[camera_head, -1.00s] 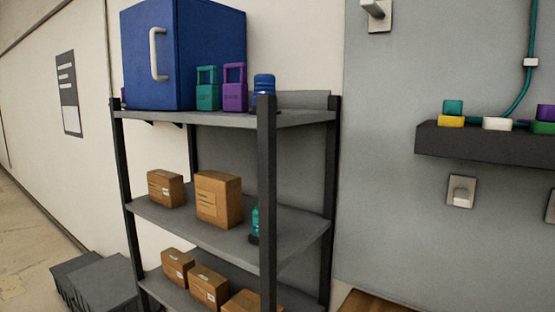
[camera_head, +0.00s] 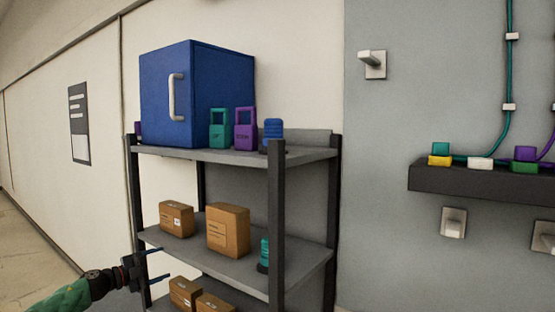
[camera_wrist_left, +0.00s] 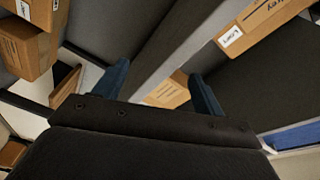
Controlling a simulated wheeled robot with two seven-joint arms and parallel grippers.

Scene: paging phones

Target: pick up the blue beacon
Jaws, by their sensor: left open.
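The blue beacon (camera_head: 272,130) is a small ribbed blue cylinder. It stands upright on the top shelf, behind the front right post, which hides part of its base. My left gripper (camera_head: 158,265) is at the lower left of the head view, beside the shelf's left post and well below the beacon. Its two fingers are apart with nothing between them. In the left wrist view, the open fingers (camera_wrist_left: 158,85) point toward shelf boards and cardboard boxes, and the beacon is not seen there. My right gripper is not in view.
A blue cabinet (camera_head: 190,95), a teal tag (camera_head: 219,130) and a purple tag (camera_head: 245,130) share the top shelf (camera_head: 220,156). A teal beacon (camera_head: 264,252) and boxes (camera_head: 228,230) occupy the middle shelf. A dark wall ledge (camera_head: 470,183) holds coloured blocks at right.

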